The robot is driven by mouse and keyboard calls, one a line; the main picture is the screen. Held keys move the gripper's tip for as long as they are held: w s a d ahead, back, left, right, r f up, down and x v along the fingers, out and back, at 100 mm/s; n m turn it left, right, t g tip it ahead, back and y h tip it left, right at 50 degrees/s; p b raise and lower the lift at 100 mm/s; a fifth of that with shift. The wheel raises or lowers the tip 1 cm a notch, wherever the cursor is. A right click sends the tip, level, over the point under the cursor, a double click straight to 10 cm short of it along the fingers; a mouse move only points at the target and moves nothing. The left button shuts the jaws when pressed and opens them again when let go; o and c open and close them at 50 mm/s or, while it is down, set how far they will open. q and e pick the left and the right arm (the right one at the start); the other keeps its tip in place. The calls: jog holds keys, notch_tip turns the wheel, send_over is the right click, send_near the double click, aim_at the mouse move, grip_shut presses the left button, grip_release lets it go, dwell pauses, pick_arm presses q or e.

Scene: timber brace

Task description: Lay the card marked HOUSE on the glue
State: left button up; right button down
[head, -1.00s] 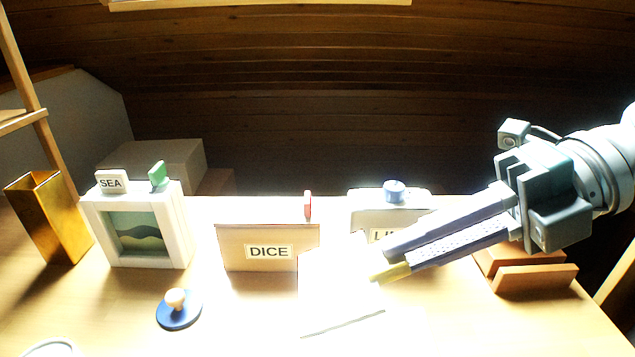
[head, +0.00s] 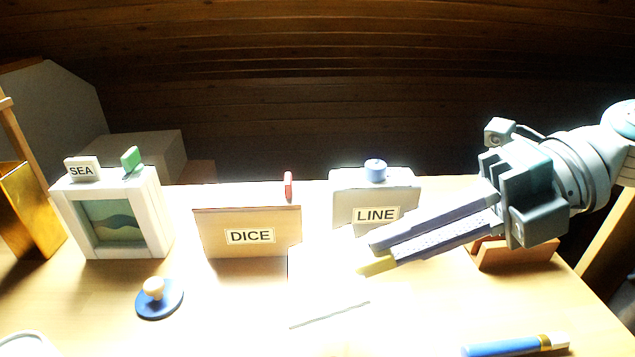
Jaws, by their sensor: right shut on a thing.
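My right gripper (head: 365,258) comes in from the right, its long fingers shut on a pale card (head: 325,285). The card hangs in front of the lower right corner of the DICE box. Its face is washed out by glare, so I cannot read any word on it. Its lower edge shows as a thin grey slanting line. I cannot make out any glue on the bright table top. My left gripper is not in view.
Behind stand a SEA frame (head: 162,220), a DICE box (head: 222,222) and a LINE box (head: 345,190). A blue disc with a knob (head: 160,305) lies front left. A gold vase (head: 22,215) stands far left. A blue tube (head: 505,347) lies front right.

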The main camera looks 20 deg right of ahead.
jog(key=shift+f+b, duration=1.95)
jog(key=shift+f, duration=0.7)
jog(key=c, duration=0.8)
grip_release()
jog(key=shift+o, duration=0.2)
jog(key=v, duration=1)
